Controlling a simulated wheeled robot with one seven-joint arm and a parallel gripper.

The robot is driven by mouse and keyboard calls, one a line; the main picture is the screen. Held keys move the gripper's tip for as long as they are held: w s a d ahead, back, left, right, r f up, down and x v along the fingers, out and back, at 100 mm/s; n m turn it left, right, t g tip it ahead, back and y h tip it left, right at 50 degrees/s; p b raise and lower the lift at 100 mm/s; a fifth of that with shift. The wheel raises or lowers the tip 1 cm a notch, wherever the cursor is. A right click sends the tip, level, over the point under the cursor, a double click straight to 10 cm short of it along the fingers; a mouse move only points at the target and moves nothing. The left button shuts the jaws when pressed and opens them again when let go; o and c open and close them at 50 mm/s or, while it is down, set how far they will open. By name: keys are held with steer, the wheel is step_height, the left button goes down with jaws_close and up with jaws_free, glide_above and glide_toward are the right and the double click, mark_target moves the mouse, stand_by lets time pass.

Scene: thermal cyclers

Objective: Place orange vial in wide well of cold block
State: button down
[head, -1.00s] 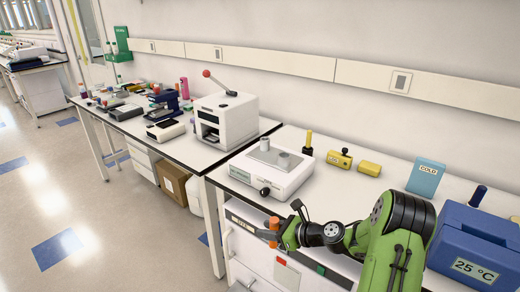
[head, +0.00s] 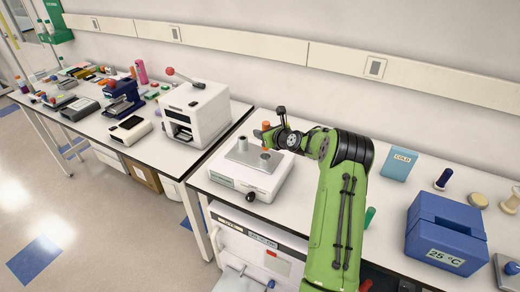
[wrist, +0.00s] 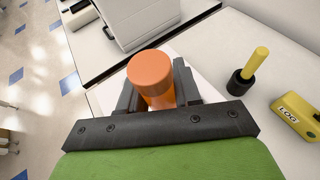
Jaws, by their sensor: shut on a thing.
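My gripper (wrist: 153,100) is shut on the orange vial (wrist: 154,78), whose round cap faces the wrist camera. In the head view the orange vial (head: 266,127) shows at the end of my arm, over the white bench device (head: 245,179) with the grey top plate. A grey cylinder (head: 242,144) stands on that plate, left of the vial. I cannot tell whether the vial touches the device. I cannot make out the wide well; the vial and gripper cover part of the plate.
A blue box marked 25 °C (head: 444,236) stands at the right. A white machine with a red-knobbed lever (head: 199,112) is on the left bench. The wrist view shows a yellow handle in a black base (wrist: 247,71) and a yellow LOG block (wrist: 297,114).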

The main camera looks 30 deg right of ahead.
step_height(320, 180, down, 7)
steer(key=shift+w+r, duration=0.1)
steer(key=shift+w, duration=0.05)
steer(key=shift+s, duration=0.2)
steer(key=c, duration=0.8)
jaws_free()
steer(key=shift+w, duration=0.1)
